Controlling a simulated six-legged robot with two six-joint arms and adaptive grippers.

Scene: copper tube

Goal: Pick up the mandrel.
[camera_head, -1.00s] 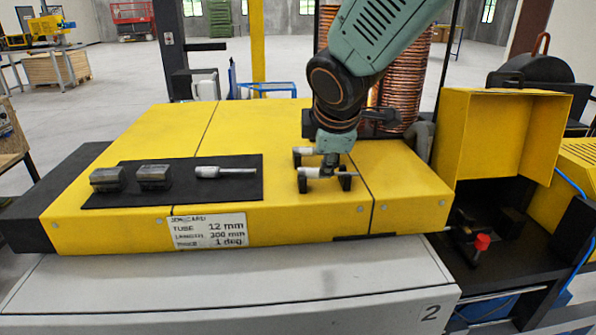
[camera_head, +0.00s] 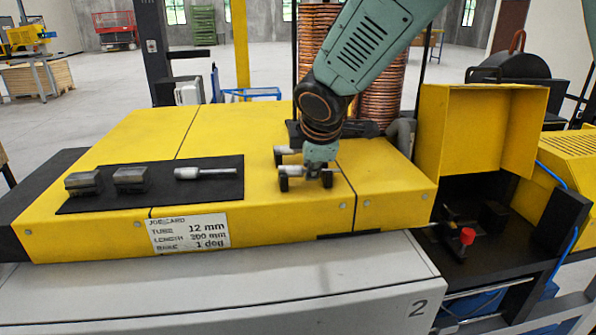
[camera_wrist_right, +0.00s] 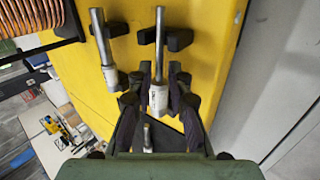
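Two silver mandrels lie side by side on black rests on the yellow cover; I see the far one (camera_head: 288,150) and the near one (camera_head: 296,170) in the head view. The other mandrel (camera_wrist_right: 103,45) lies outside the fingers, to the left. Both still sit at their rests. My left gripper is out of view.
A black mat (camera_head: 205,193) on the left holds two grey blocks (camera_head: 83,183) (camera_head: 131,179) and a silver piece with a thin rod (camera_head: 205,173). A job card (camera_head: 189,233) is on the front edge. An open yellow hood (camera_head: 470,130) and a red knob (camera_head: 467,236) are at right. Copper coils (camera_head: 318,45) stand behind.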

